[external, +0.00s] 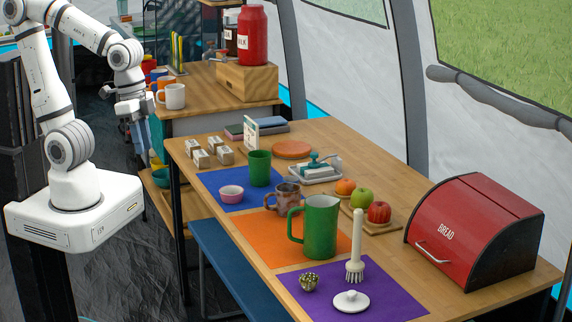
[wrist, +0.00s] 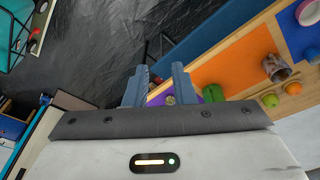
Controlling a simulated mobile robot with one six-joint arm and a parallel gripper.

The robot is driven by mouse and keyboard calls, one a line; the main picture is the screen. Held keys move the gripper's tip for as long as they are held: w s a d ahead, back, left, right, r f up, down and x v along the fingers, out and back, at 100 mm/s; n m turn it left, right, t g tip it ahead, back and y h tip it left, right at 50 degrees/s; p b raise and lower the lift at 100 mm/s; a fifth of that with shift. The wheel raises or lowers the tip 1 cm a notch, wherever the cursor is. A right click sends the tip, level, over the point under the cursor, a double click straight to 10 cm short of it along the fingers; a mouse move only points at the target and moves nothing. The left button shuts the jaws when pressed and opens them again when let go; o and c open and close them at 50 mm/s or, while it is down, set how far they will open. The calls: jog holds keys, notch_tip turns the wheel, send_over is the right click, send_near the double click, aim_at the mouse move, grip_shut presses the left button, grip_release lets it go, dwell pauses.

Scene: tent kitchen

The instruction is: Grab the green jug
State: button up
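The green jug (external: 320,227) stands upright on the table, on the orange mat (external: 260,238) near its edge with the purple mat. Its handle faces left in the external view. In the wrist view the jug (wrist: 213,93) is small and partly hidden behind my right finger and the gripper body. My gripper (external: 143,132) hangs at the upper left of the external view, away from the table and far from the jug.
A brown mug (external: 287,196) stands close behind the jug. Fruit (external: 361,198) and a red bread box (external: 475,232) are farther right. A blue bench (external: 232,268) runs along the table.

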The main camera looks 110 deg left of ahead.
jog(key=w+a+f+n+g+h+b, duration=0.1)
jog(key=w+f+n+h+b, duration=0.2)
jog(key=w+f+n+h, duration=0.35)
jog(key=w+a+f+n+h+b, duration=0.15)
jog(key=w+f+n+h, duration=0.25)
jog(key=w+n, duration=0.4)
jog(key=n+t+h+b, duration=0.2)
jog(key=n+t+b, duration=0.1)
jog(key=n+t, duration=0.8)
send_near(289, 216)
jog(key=x, duration=1.1)
jog(key=shift+w+f, duration=0.3)
jog(key=shift+c, duration=0.3)
grip_shut()
